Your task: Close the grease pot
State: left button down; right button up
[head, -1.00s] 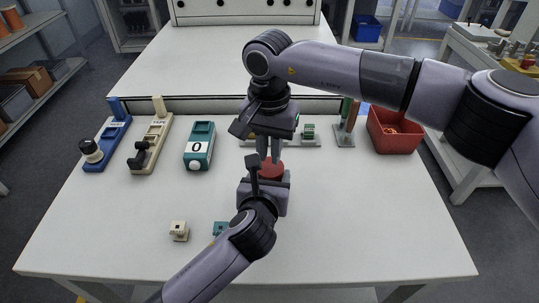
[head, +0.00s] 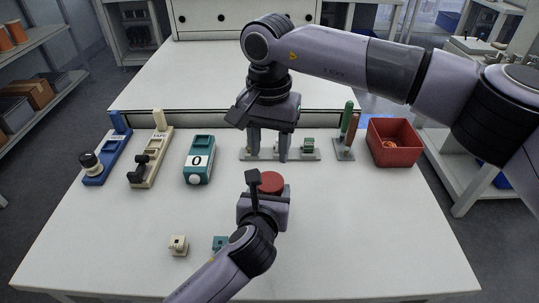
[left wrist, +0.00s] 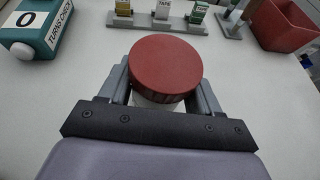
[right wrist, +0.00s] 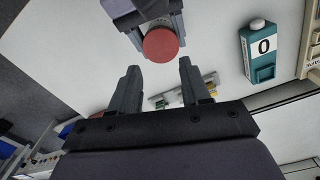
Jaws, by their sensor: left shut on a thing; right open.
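The grease pot has a pale body (left wrist: 158,103) with a round red lid (left wrist: 166,66) on top of it; the lid also shows in the head view (head: 271,183) and in the right wrist view (right wrist: 160,44). The lid looks level, but I cannot tell whether it is tight. My left gripper (left wrist: 163,92) is shut around the pot's body, below the lid, on the table. My right gripper (head: 269,157) is open and empty, above and behind the pot, apart from the lid. Its two fingers also show spread in the right wrist view (right wrist: 158,75).
A grey rack (head: 256,155) with small labelled blocks stands behind the pot. A red bin (head: 396,151) and a holder with upright tools (head: 345,142) stand at right. A teal checker (head: 199,160) and two other devices stand at left.

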notch_tip(320, 180, up, 9)
jog(key=shift+f, duration=0.1)
pick_arm(q)
jog(key=shift+c, duration=0.7)
grip_release()
jog(key=shift+s, duration=0.1)
jog(key=v, duration=0.7)
jog(key=shift+p, duration=0.4)
pick_arm(e)
jog(key=shift+r, duration=0.4)
